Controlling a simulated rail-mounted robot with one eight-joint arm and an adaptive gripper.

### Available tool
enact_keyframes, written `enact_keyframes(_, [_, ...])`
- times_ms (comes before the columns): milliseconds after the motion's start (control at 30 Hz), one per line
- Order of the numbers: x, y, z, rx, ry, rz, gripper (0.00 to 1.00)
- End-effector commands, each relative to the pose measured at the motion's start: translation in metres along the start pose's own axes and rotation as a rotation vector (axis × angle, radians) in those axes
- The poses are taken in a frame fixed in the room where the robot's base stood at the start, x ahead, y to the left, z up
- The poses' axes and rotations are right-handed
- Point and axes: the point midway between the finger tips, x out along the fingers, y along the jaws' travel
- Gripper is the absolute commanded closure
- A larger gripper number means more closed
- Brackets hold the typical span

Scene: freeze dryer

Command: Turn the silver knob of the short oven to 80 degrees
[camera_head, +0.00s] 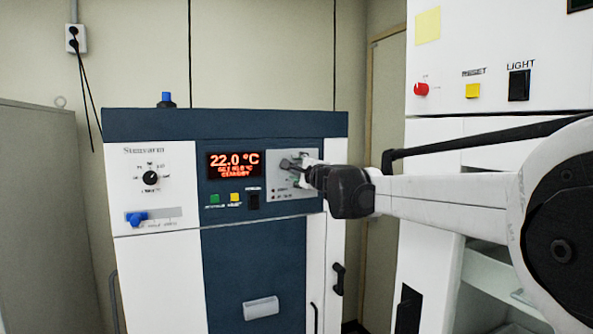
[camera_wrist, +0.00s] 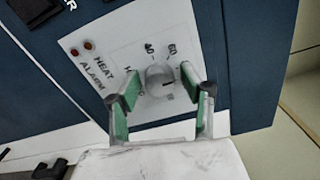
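The short oven (camera_head: 252,245) is white and dark blue, with a red display (camera_head: 234,164) reading 22.0 °C above a smaller set line that is hard to read. Its grey knob panel (camera_head: 290,190) is at the upper right. In the wrist view the silver knob (camera_wrist: 160,80) sits on this panel, with scale numbers above it and part of the scale hidden by a finger. My gripper (camera_head: 292,166) is at the panel. In the wrist view my gripper (camera_wrist: 161,83) is open, its green-padded fingers on either side of the knob, with small gaps seeming to show.
A black dial (camera_head: 150,178) and blue handle (camera_head: 138,218) are on the oven's left. A blue-capped fitting (camera_head: 166,100) stands on top. A tall white unit (camera_head: 480,60) with a red knob (camera_head: 421,90) stands to the right. A grey cabinet (camera_head: 45,210) is at the left.

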Motion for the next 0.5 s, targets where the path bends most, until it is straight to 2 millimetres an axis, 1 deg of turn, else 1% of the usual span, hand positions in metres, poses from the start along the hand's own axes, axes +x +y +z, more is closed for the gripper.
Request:
enact_keyframes(333, [-0.002, 0.0, 0.0, 0.0, 0.0, 0.0, 0.53])
enact_keyframes(433, [-0.009, 0.0, 0.0, 0.0, 0.0, 0.0, 0.53])
enact_keyframes(500, [-0.018, -0.001, 0.0, 0.0, 0.0, 0.0, 0.53])
